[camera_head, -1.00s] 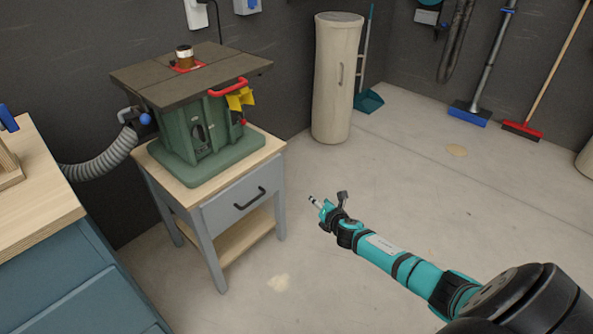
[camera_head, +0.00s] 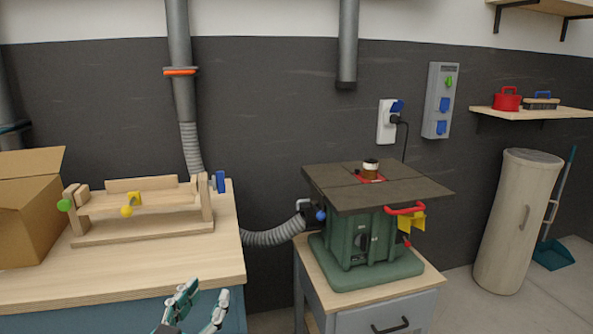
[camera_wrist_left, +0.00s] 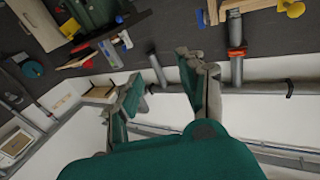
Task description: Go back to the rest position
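My left gripper (camera_head: 206,294) shows at the bottom of the head view, in front of the workbench's front edge. Its two teal and grey fingers stand apart with nothing between them. In the left wrist view the same gripper (camera_wrist_left: 160,72) is open and empty, with wall, pipes and shelf beyond it. My right gripper is not in the head view.
A wooden workbench (camera_head: 150,280) carries a wooden jig (camera_head: 145,232) and a cardboard box (camera_head: 30,215). A green machine (camera_head: 365,245) stands on a grey cabinet (camera_head: 390,318) to the right, with a hose (camera_head: 272,237) between. A beige bin (camera_head: 515,225) stands farther right.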

